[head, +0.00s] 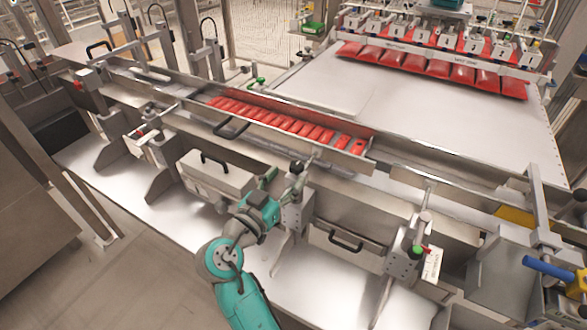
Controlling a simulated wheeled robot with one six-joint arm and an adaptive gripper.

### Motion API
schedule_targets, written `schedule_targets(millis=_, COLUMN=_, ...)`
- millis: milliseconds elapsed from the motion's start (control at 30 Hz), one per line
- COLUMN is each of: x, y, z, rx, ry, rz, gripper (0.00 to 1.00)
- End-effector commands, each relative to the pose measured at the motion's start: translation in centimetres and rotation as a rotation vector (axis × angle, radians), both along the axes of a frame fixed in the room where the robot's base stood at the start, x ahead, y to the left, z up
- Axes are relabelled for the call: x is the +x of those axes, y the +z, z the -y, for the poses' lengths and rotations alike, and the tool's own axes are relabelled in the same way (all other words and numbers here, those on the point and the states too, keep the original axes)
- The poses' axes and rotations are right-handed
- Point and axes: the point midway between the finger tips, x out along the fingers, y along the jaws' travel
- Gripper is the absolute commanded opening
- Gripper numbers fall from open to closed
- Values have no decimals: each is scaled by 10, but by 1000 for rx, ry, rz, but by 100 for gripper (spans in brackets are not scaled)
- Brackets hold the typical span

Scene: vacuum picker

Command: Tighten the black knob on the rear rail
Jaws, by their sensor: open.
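A dark knob-like part (297,167) sits on top of a metal bracket at the near rail (240,142), right of my gripper. I cannot tell whether it is the task's black knob. The rear rail (300,111) runs behind the row of red packs; no black knob stands out clearly on it. My gripper (268,179) is at the end of the teal arm, low in the middle of the head view, beside that bracket and in front of the near rail. It is small and partly merges with the metal behind it. It looks open and holds nothing that I can see.
Red packs (322,134) lie in a row in the channel between the rails. A green-topped clamp (415,252) with a tag stands at the right. A black handle (345,241) juts from the front panel. A wide metal table (440,115) lies behind, under suction cups holding red packs.

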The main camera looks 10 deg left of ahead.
Motion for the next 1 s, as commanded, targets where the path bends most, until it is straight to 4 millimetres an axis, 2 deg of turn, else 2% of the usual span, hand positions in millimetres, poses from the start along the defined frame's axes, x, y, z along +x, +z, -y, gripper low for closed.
schedule_targets(millis=33, x=-11, y=0, z=-5, rx=1, ry=4, rz=0, gripper=62)
schedule_targets(millis=200, x=-39, y=0, z=-15, rx=1, ry=3, rz=0, gripper=62)
schedule_targets(millis=400, x=-58, y=0, z=-22, rx=0, ry=1, rz=0, gripper=62)
schedule_targets(millis=1000, x=-62, y=0, z=-23, rx=0, ry=-1, rz=-1, gripper=62)
